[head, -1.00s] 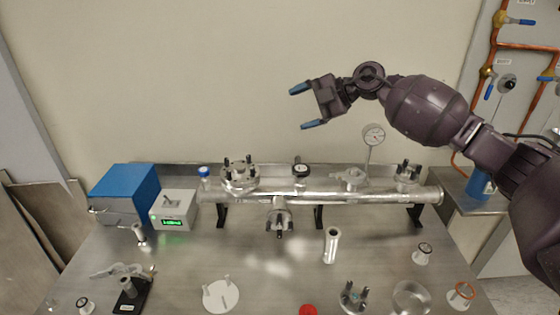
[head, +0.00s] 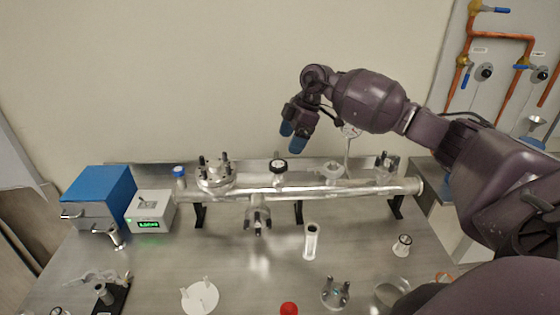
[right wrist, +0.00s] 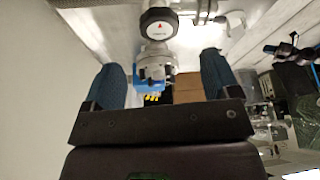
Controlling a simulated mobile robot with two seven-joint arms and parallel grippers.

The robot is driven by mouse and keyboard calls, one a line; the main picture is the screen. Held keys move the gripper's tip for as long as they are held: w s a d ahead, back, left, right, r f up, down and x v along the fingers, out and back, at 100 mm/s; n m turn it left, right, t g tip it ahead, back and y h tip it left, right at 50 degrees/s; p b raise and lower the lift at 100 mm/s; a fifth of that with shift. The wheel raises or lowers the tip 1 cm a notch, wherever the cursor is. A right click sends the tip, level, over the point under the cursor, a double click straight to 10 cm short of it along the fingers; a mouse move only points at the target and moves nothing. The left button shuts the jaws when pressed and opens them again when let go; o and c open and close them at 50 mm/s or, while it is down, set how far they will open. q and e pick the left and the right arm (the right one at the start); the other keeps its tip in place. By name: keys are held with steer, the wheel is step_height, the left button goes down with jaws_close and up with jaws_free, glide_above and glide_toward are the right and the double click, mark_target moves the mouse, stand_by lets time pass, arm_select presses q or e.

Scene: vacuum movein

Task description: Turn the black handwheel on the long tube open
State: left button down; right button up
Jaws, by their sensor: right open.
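The long silver tube (head: 320,189) lies level on black stands across the back of the bench. The black handwheel (head: 278,165) with a white face sits on top of it, left of the tube's middle. In the right wrist view the handwheel (right wrist: 158,24) shows at the top with a small red mark, beyond the fingers. My right gripper (head: 292,137) points down above and slightly right of the handwheel, apart from it. Its blue fingers stand apart and empty, also in the right wrist view (right wrist: 166,80). My left gripper is out of view.
A blue-capped fitting (head: 179,172) and a studded flange (head: 215,173) stand left of the handwheel. A gauge (head: 350,131) on a stem rises to the right, partly behind my arm. A blue box (head: 99,196) and a grey display box (head: 150,211) stand at the left.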

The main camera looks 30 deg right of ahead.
mark_target(279, 164)
steer(key=x, duration=0.8)
steer(key=c, duration=0.9)
steer(key=shift+r, duration=0.1)
